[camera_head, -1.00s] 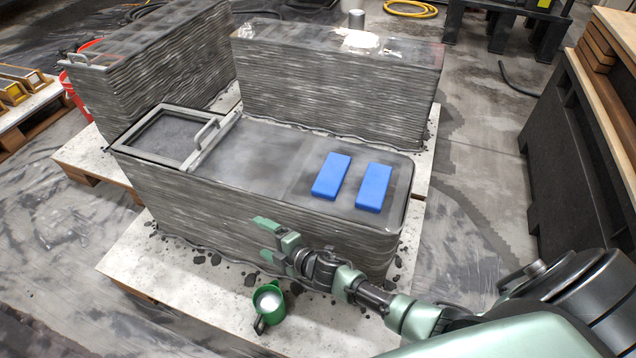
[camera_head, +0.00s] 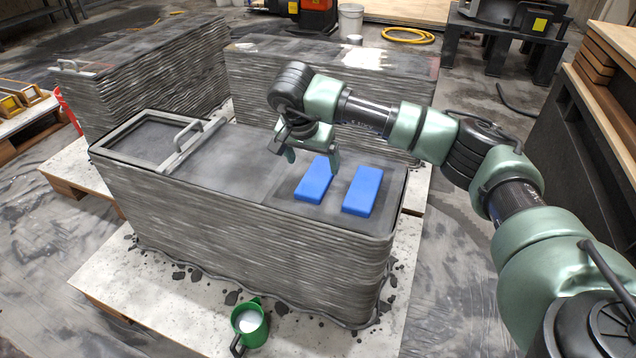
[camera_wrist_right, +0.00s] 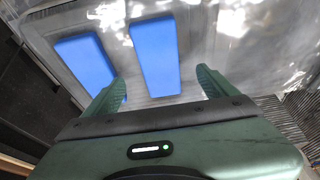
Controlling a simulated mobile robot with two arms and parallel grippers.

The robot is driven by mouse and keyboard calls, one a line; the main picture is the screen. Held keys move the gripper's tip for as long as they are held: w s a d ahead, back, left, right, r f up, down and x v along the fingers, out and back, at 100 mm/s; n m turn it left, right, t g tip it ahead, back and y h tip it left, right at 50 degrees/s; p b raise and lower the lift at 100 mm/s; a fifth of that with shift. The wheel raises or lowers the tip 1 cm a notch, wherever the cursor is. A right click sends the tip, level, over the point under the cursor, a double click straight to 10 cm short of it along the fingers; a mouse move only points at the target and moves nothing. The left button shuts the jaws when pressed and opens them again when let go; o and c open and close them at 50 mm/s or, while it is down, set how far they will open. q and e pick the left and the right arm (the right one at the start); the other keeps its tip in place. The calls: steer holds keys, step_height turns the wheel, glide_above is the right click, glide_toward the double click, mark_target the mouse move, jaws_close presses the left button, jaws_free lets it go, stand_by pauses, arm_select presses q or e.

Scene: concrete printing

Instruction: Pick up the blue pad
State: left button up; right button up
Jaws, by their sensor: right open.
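Two blue pads lie flat, side by side, on the right end of the front layered concrete block's top (camera_head: 245,165). The left pad (camera_head: 313,184) and the right pad (camera_head: 361,190) are apart from each other. My right gripper (camera_head: 312,164) is open and empty, pointing down just above and behind the left pad, with one finger overlapping that pad's far end in the head view. In the right wrist view both pads show, one (camera_wrist_right: 155,55) ahead between the open fingers (camera_wrist_right: 162,82) and the other (camera_wrist_right: 84,68) to the left. My left gripper is not in view.
A framed recess with a handle (camera_head: 187,130) is at the block's left end. A green cup with white contents (camera_head: 250,322) stands on the board in front. Two more concrete blocks (camera_head: 150,75) (camera_head: 255,95) stand behind. A dark cabinet (camera_head: 580,150) is at the right.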

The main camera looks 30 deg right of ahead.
mark_target(318, 175)
steer(key=shift+w+d+f, duration=0.1)
steer(key=shift+d+f, duration=0.25)
steer(key=shift+d, duration=0.05)
steer(key=b+x, duration=0.1)
steer(key=x, duration=0.4)
steer(key=shift+w+f, duration=0.2)
steer(key=shift+f, duration=0.1)
steer(key=shift+w+d+f, duration=0.2)
steer(key=shift+f, duration=0.25)
steer(key=c, duration=1.5)
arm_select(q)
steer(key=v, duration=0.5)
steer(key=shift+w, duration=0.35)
arm_select(e)
steer(key=shift+c, duration=0.2)
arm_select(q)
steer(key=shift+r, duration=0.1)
arm_select(e)
steer(key=shift+r, duration=0.15)
